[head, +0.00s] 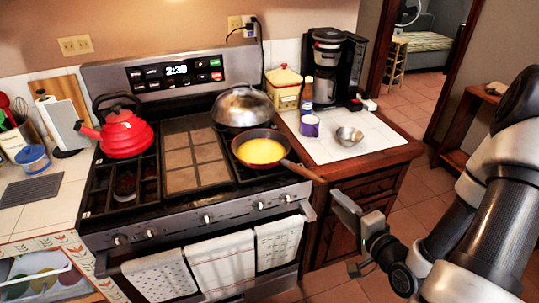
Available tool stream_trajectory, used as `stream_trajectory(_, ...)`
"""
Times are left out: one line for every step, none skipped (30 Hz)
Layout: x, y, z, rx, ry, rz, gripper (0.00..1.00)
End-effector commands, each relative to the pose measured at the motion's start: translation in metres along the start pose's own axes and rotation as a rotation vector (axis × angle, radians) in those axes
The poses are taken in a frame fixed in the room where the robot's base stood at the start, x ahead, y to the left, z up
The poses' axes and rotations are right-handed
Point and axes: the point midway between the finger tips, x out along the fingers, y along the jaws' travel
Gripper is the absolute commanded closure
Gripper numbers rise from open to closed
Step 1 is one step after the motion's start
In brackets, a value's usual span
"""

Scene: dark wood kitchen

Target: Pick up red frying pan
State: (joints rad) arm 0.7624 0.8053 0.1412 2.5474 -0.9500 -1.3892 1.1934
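A frying pan (283,158) with a brown-red rim and yellow contents sits on the front right of the stove. Its brown handle (303,172) points right and toward the front, past the stove's edge and over the front of the white-tiled counter. My gripper (350,230) is in front of the right counter, to the right of and below the handle's end in the picture. A pale grey part of it shows close to the handle's end, with no clear contact. I see nothing held. The finger gap is not clear from this angle.
A red kettle (125,135) and a domed metal lid (242,107) stand on the stove. A purple mug (309,126), a metal bowl (349,136), a bottle (307,93) and a coffee maker (331,68) are on the right counter. Towels (221,265) hang from the oven handle.

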Motion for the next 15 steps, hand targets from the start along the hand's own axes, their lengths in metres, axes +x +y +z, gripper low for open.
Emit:
stream_trajectory(-0.003,0.003,0.000,0.045,0.009,-0.024,0.66)
stream_trajectory(-0.004,0.003,0.000,0.061,0.012,-0.036,0.66)
stream_trajectory(-0.004,0.002,0.000,0.078,0.014,-0.050,0.66)
stream_trajectory(-0.003,0.001,0.000,0.085,0.015,-0.055,0.66)
stream_trajectory(0.000,0.001,0.001,0.089,0.015,-0.059,0.66)
stream_trajectory(0.005,0.000,0.001,0.090,0.014,-0.061,0.66)
stream_trajectory(0.010,-0.001,0.001,0.089,0.013,-0.062,0.66)
stream_trajectory(0.015,-0.002,0.001,0.088,0.013,-0.062,0.66)
stream_trajectory(0.022,0.001,0.001,0.086,0.013,-0.063,0.66)
stream_trajectory(0.024,0.007,-0.001,0.083,0.016,-0.063,0.66)
stream_trajectory(0.025,0.007,-0.001,0.081,0.015,-0.063,0.66)
stream_trajectory(0.027,0.007,-0.002,0.081,0.015,-0.064,0.66)
stream_trajectory(0.029,0.007,-0.003,0.080,0.014,-0.063,0.66)
stream_trajectory(0.030,0.007,-0.003,0.080,0.014,-0.063,0.66)
stream_trajectory(0.032,0.006,-0.004,0.079,0.014,-0.064,0.66)
